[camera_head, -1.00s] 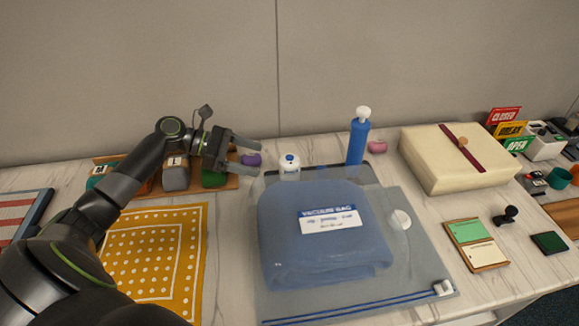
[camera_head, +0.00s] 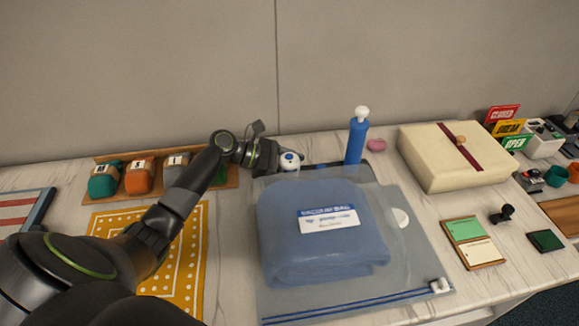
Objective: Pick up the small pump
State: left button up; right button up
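The small pump (camera_head: 290,162), a squat white body with a blue spot on top, stands near the back of the table behind the vacuum bag (camera_head: 415,258). My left gripper (camera_head: 288,157) reaches it from the left, its fingers close around or beside it. The fingers are partly hidden, so I cannot tell whether they touch or grip it. A taller blue pump (camera_head: 356,141) with a white knob stands upright to its right. The clear bag holds a folded blue textile (camera_head: 318,255). My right gripper is out of view.
A cream box (camera_head: 435,165) with a dark red ribbon stands to the right. A pink item (camera_head: 376,145) lies beside the blue pump. Several coloured items stand on a wooden board (camera_head: 105,158) at left, behind a yellow dotted cloth (camera_head: 190,255). My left arm crosses the cloth.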

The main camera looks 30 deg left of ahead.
pick_arm(q)
jog(key=c, duration=1.2)
